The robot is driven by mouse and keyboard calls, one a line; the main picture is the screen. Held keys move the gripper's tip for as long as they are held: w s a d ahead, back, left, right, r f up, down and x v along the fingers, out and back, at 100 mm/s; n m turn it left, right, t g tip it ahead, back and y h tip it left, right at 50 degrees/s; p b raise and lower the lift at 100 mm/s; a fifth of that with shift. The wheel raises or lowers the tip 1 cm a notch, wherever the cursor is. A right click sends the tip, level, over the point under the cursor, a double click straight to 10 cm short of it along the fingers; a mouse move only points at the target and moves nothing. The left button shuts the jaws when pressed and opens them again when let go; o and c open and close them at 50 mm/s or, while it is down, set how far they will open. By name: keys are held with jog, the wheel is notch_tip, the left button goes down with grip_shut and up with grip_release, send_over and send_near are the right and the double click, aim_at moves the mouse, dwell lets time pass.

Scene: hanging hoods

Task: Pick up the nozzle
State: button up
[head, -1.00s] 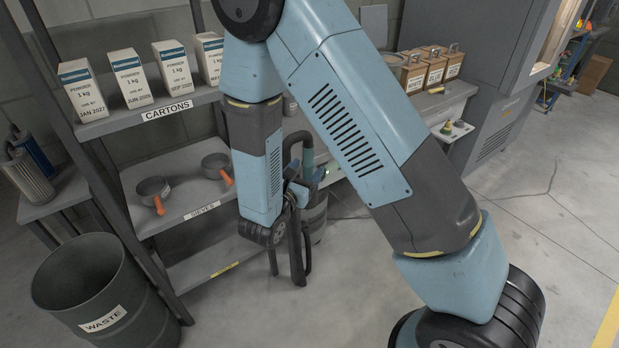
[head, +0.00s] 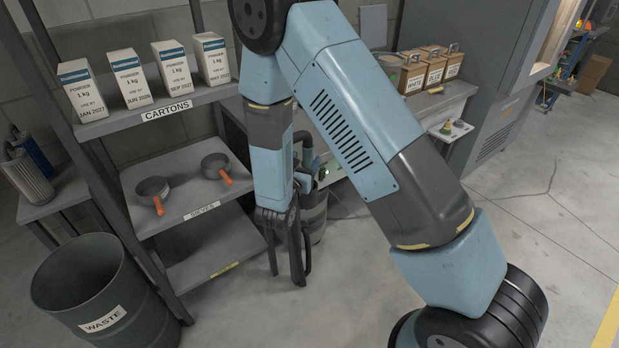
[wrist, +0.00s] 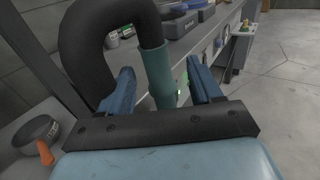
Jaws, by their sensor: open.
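The nozzle (wrist: 155,65) is a teal tube on the end of a thick black hose (wrist: 88,45) that arches over at the left of the wrist view. It hangs nearly upright, and its lower end is partly hidden by my gripper's dark crossbar. My gripper (wrist: 160,66) is open, with one blue finger on each side of the nozzle in that picture. I see no finger closed on it; I cannot tell how deep it sits between them. In the head view the nozzle (head: 307,152) shows only in part behind my forearm.
A shelf rack (head: 185,180) with cartons (head: 130,77) and sieves (head: 153,189) stands close on the left, beside a waste bin (head: 95,295). A workbench (head: 450,100) with lidded boxes (head: 412,74) is behind. Open floor (head: 560,215) lies to the right.

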aim_at(306, 155)
jog(key=x, duration=0.5)
jog(key=shift+w+a+r, duration=0.1)
jog(key=shift+a+r, duration=0.1)
jog(key=c, duration=1.2)
